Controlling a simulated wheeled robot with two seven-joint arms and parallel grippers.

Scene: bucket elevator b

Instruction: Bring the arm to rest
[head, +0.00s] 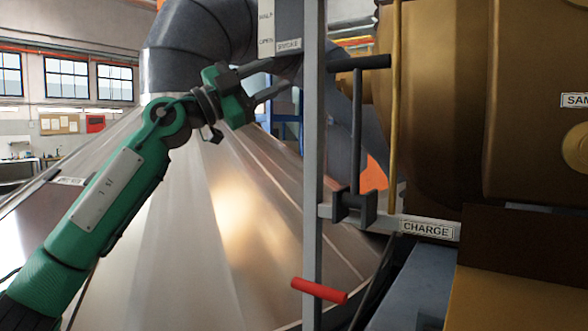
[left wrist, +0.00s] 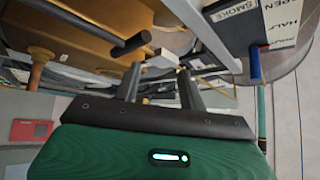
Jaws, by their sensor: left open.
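My left arm (head: 110,190), green with dark joints, reaches up from the lower left in the head view. Its gripper (head: 277,76) points right, in front of the pale metal cone and near the grey upright post. The gripper is open, with its two dark fingers apart. In the left wrist view the fingers (left wrist: 160,80) stand apart with nothing seen held between them. A dark lever with a crossbar (head: 357,130) stands to the right of the gripper, beyond the post; its contact with the fingers is not visible. My right gripper is not in view.
A grey post (head: 313,170) carries a red handle (head: 319,290). A plate labelled OPEN and SMOKE (head: 288,45) is close above the gripper. A large brass-coloured drum (head: 450,100) and a CHARGE label (head: 427,229) are at right. A blue handle (left wrist: 254,65) shows in the left wrist view.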

